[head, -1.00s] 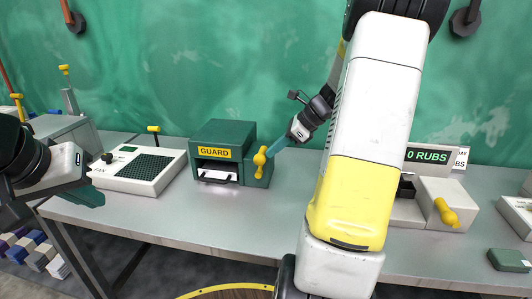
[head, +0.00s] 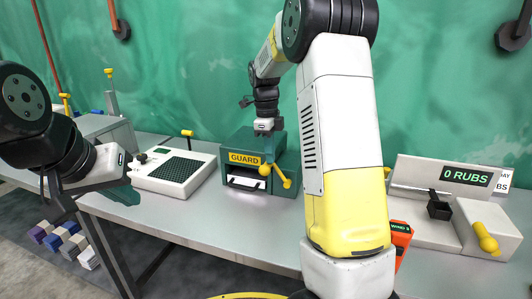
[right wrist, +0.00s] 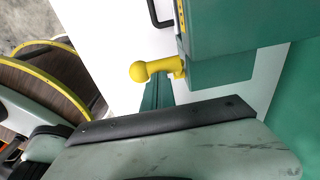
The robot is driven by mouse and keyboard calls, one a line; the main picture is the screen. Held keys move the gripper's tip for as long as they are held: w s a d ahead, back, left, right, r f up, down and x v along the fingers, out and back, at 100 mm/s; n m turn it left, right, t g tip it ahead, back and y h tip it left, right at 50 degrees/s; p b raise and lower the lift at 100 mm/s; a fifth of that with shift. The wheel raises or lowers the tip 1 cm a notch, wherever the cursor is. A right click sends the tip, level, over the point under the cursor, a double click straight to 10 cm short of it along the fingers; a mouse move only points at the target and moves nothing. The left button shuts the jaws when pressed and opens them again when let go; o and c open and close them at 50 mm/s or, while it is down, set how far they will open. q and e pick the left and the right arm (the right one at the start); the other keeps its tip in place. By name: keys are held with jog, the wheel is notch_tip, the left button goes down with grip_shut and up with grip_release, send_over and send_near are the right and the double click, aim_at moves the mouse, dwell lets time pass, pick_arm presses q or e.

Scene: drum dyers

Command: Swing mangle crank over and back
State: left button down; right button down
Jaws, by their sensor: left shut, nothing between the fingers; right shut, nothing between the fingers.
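The knob also shows in the right wrist view (right wrist: 141,71). My right gripper (head: 270,142) is shut and empty, pointing down at the machine's top right, apart from the knob; whether it touches the housing is unclear. My left gripper (head: 126,194) is shut and empty at the bench's left front.
A white panel with a black grid (head: 175,170) lies left of the machine. At the right stand a 0 RUBS display (head: 466,177), a box with a yellow handle (head: 486,238) and an orange device (head: 401,235). My right arm crosses the middle of the view.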

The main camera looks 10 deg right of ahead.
jog(key=shift+w+a+f+g+h, duration=0.15)
jog(key=shift+a+f+g+h, duration=0.15)
jog(key=shift+h, duration=0.1)
jog(key=shift+d, duration=0.1)
dwell(0.3)
